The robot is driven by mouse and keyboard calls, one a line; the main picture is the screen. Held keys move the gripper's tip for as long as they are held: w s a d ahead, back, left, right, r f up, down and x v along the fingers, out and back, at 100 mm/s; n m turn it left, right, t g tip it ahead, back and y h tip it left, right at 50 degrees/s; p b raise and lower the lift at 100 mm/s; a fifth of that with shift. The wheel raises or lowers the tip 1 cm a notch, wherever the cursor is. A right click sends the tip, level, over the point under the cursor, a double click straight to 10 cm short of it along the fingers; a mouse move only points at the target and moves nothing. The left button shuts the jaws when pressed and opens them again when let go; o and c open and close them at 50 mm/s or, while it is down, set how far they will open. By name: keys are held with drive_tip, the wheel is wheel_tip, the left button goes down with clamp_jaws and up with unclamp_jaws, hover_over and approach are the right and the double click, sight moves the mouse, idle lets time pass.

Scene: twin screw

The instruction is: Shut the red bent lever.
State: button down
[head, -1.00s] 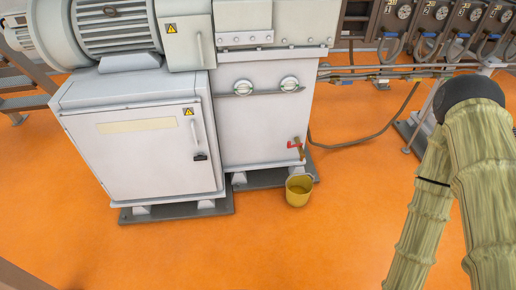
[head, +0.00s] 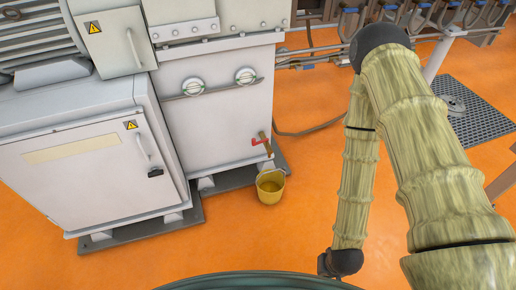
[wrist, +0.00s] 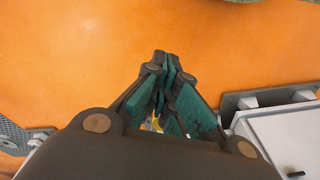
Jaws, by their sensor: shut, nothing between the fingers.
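The red bent lever (head: 256,142) sits on a brass-coloured valve (head: 267,146) low on the right side of the grey machine, in the head view. A yellow bucket (head: 270,187) stands on the floor just below it. My gripper (wrist: 163,62) shows in the wrist view with its dark fingers and green pads together, empty, over orange floor. It is apart from the lever. In the head view my arm stands to the right of the machine and the gripper itself is not clearly visible. The lever does not show in the wrist view.
The grey cabinet (head: 85,170) stands left of the valve, on dark base plates. A dark green rounded edge shows at the bottom of the head view. Pipes and hoses (head: 310,60) run behind. Orange floor (head: 235,235) is clear in front of the bucket.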

drive_tip(key=w+a+f+m+t+y+b, duration=0.1)
drive_tip(key=w+a+f+m+t+b, duration=0.2)
drive_tip(key=w+b, duration=0.45)
drive_tip(key=w+a+f+m+t+b, duration=0.1)
drive_tip(key=w+a+f+t+b, duration=0.3)
drive_tip(key=w, duration=0.7)
drive_tip(key=w+a+f+m+t+y+b, duration=0.1)
drive_tip(key=w+a+f+m+b, duration=0.1)
drive_tip(key=w+f+b, duration=0.6)
drive_tip(key=w+a+r+m+t+b, duration=0.2)
drive_tip(key=w+a+b, duration=0.2)
drive_tip(key=w+b, duration=0.4)
drive_tip(key=w+a+r+m+t+y+b, duration=0.1)
drive_tip(key=w+a+r+m+t+b, duration=0.1)
drive_tip(key=w+b, duration=0.7)
drive_tip(key=w+a+r+m+t+y+b, duration=0.1)
drive_tip(key=w+b, duration=0.7)
drive_tip(key=w, duration=1)
drive_tip(key=shift+w+a+r+m+t+b, duration=0.3)
drive_tip(key=shift+a+r+m+t, duration=0.3)
drive_tip(key=shift+a+m+t, duration=1.25)
drive_tip(key=shift+a+r+n+g, duration=0.1)
drive_tip(key=shift+a+n+g, duration=0.15)
drive_tip(key=shift+a+n, duration=0.2)
